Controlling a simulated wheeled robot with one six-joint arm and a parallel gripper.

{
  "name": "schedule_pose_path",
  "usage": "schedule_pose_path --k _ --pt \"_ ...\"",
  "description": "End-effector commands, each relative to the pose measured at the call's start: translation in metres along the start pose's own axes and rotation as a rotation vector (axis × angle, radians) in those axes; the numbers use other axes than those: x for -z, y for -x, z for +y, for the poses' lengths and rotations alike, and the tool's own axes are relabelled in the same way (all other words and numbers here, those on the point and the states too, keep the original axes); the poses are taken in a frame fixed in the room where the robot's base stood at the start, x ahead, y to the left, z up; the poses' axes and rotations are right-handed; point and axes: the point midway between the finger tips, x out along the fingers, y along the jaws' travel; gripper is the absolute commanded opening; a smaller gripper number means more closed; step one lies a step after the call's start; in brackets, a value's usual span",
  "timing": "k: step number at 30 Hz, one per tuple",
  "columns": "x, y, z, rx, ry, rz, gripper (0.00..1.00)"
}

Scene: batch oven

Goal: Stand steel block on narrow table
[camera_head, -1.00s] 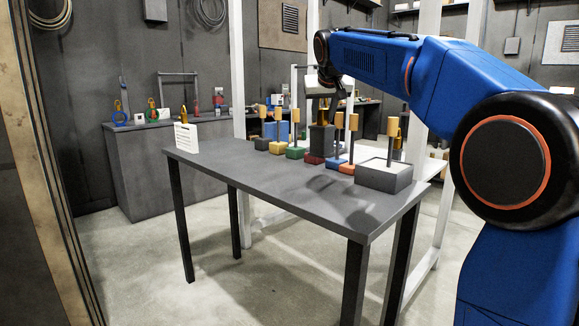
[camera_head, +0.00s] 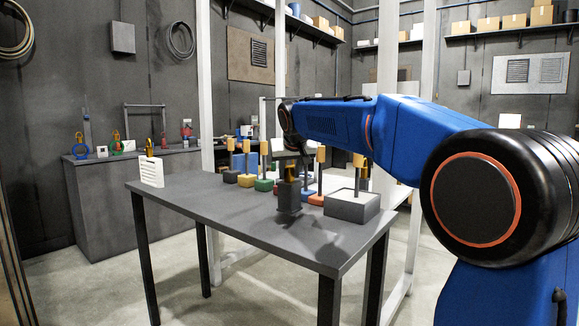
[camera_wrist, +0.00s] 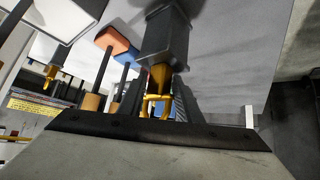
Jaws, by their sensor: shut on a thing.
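The steel block (camera_head: 289,198) is a dark grey upright block with a yellow-orange handle on top. My gripper (camera_head: 291,166) is above it, shut on that handle. In the wrist view the block (camera_wrist: 166,38) hangs from the yellow handle (camera_wrist: 158,80) in front of my gripper (camera_wrist: 157,108). The block is over the grey table (camera_head: 235,218), near its front edge. I cannot tell whether its base touches the top. This long, thin-legged table may be the narrow table; no label shows that.
A row of coloured blocks with wooden-topped posts, including a yellow one (camera_head: 246,181) and a green one (camera_head: 264,185), stands behind the block. A white card (camera_head: 151,171) stands at the left end. The table's left-front part is clear.

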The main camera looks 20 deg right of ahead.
Motion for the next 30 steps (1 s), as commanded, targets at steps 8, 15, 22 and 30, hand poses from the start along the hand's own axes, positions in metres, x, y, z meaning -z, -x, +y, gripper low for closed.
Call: schedule_pose_path --k 8,15,22,30 --pt "-0.011 -0.011 -0.001 0.000 0.001 0.007 0.00" --pt "-0.011 -0.011 -0.001 0.000 0.000 0.006 0.00" --pt "-0.014 -0.014 -0.001 0.000 0.001 0.000 0.51" --pt "-0.013 -0.011 -0.001 0.000 0.001 0.000 0.51"
